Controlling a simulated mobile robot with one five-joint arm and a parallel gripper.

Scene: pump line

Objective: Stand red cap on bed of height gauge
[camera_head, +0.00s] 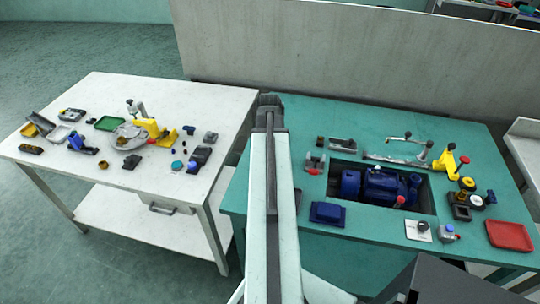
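A small red piece (401,199), which may be the red cap, shows at the right end of the blue pump (378,186) in the green table's recess. It is too small to make out its shape. A yellow upright stand (446,158) with a red spot at its right stands on the green table's right side. Another yellow upright piece (150,127) stands on the white table. I cannot tell which, if either, is the height gauge. My gripper (270,101) is at the far end of my outstretched arm, over the green table's back left edge. Its fingers are not clear.
The green table (325,116) holds a blue block (327,213), a red tray (509,235) and several fixtures. A grey wall (360,48) stands behind.

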